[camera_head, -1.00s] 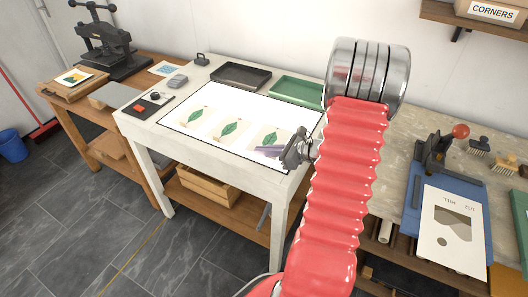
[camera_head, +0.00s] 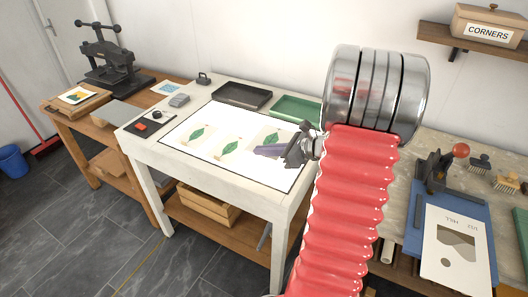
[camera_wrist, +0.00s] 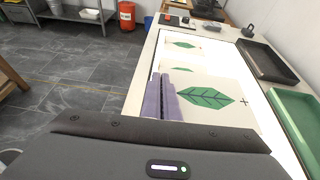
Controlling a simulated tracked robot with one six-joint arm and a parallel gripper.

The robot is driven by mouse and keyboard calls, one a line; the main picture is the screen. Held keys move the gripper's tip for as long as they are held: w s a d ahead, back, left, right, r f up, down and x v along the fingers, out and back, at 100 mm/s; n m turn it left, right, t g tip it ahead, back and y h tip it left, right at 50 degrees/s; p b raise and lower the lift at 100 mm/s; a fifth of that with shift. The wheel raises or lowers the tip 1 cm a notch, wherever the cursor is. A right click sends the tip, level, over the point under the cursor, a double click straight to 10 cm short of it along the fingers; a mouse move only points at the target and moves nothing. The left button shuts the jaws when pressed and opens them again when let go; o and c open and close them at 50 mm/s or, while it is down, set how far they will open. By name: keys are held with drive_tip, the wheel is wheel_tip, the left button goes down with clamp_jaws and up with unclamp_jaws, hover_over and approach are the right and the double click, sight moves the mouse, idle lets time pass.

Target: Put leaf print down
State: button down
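The leaf print (camera_head: 270,137), a cream sheet with a green leaf, is at my gripper (camera_head: 258,151) over the right end of the white lit table top (camera_head: 225,175). In the wrist view my gripper's purple fingers (camera_wrist: 166,97) are close together at the sheet's left edge, and the held leaf print (camera_wrist: 225,105) reaches out to their right. It looks slightly above the surface; the exact gap is hard to tell. Two similar leaf prints, the middle one (camera_head: 228,147) and the left one (camera_head: 197,135), lie flat in a row on the lit top.
A dark tray (camera_head: 242,95) and a green tray (camera_head: 297,106) stand along the table's back edge. A black pad with a red block (camera_head: 143,127) lies at its left end. A press (camera_head: 112,60) stands on the bench at left, and a blue board (camera_head: 480,212) lies on the right bench.

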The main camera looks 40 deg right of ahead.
idle(0.3)
drive_tip(key=w+a, duration=0.5)
drive_tip(key=a, duration=0.7)
drive_tip(key=w+a+m+h, duration=0.1)
drive_tip(key=w+a, duration=0.4)
drive_tip(key=a, duration=0.8)
drive_tip(key=shift+w+f, duration=0.3)
drive_tip(key=shift+f, duration=0.05)
